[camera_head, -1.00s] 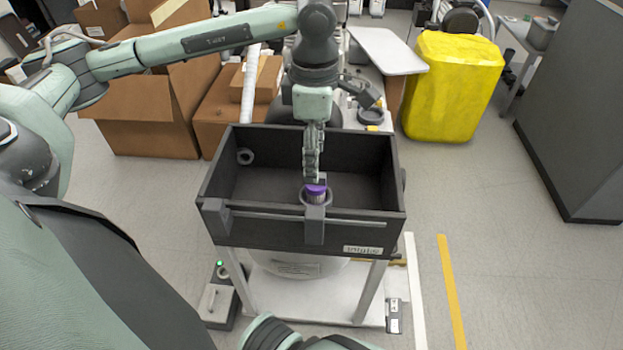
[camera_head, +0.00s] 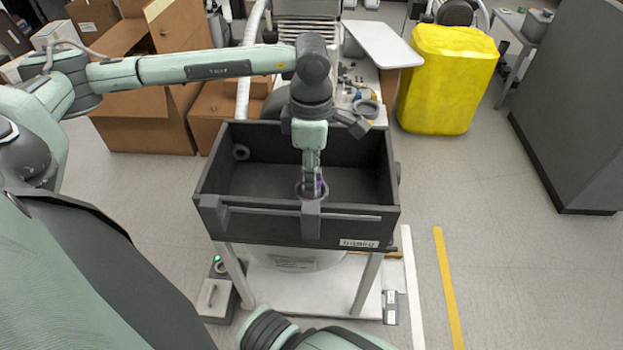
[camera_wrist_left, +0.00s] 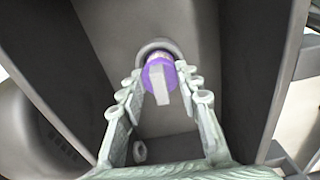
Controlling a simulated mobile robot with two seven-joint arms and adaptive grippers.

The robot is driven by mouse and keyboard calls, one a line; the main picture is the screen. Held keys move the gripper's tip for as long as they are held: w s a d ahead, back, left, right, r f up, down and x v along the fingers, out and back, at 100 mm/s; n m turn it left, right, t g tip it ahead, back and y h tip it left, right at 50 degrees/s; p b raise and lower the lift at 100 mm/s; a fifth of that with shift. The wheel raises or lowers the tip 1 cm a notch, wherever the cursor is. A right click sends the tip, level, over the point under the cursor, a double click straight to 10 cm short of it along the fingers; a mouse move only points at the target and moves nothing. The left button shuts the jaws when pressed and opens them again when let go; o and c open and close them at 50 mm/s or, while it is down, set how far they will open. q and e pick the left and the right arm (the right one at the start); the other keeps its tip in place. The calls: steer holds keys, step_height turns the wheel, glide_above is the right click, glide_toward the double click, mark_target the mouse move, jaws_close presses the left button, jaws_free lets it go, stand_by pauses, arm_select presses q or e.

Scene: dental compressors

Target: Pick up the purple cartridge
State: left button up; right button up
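The purple cartridge (camera_wrist_left: 158,72) stands in a round grey holder (camera_wrist_left: 150,46) inside the dark box, with a pale grey tab on its top. In the head view only a sliver of the cartridge (camera_head: 319,186) shows behind my left gripper (camera_head: 312,178). My left gripper points down into the box from above. In the left wrist view its two fingers (camera_wrist_left: 162,78) are apart, one on each side of the cartridge's purple top. I see small gaps beside it; firm contact cannot be made out. My right gripper is not in view.
The dark open-topped box (camera_head: 230,225) has a front rail and stands on a white-legged stand. Cardboard boxes (camera_head: 150,118) are behind left, a yellow container (camera_head: 447,80) behind right. The box's floor is otherwise clear.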

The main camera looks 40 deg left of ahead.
arm_select(q)
steer(key=c, duration=0.4)
steer(key=shift+c, duration=0.4)
